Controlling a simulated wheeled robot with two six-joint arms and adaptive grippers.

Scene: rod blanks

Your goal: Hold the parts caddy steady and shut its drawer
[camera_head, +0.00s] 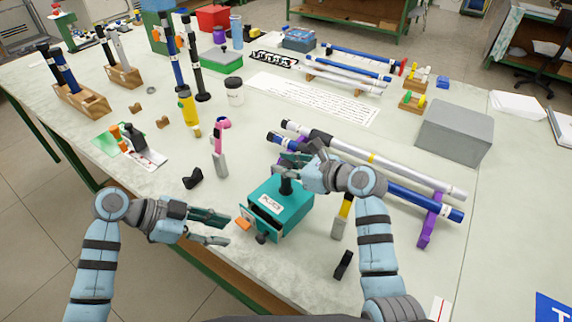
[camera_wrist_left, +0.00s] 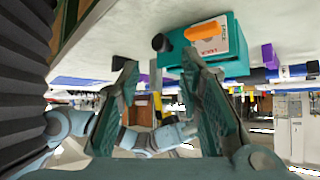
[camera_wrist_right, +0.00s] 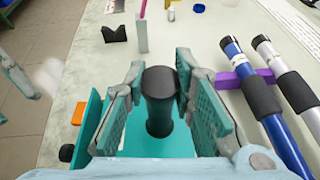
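The parts caddy (camera_head: 284,205) is a teal box with a white label and an upright black handle (camera_wrist_right: 160,100) on top. Its drawer (camera_wrist_right: 90,122) stands partly out on the left side, with an orange piece (camera_head: 243,223) and a black knob (camera_head: 262,238) at its front. My right gripper (camera_wrist_right: 161,62) is over the caddy with its fingers on either side of the handle; small gaps seem to show. My left gripper (camera_head: 229,228) is open and empty, left of the drawer front and apart from it. In the left wrist view the caddy (camera_wrist_left: 236,45) shows beyond its fingers.
Blue and silver rods (camera_head: 400,165) lie on purple supports right of the caddy. A black block (camera_head: 193,178), a pink-topped grey post (camera_head: 220,160) and a yellow-and-black piece (camera_head: 342,215) stand nearby. A grey box (camera_head: 455,130) is farther right.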

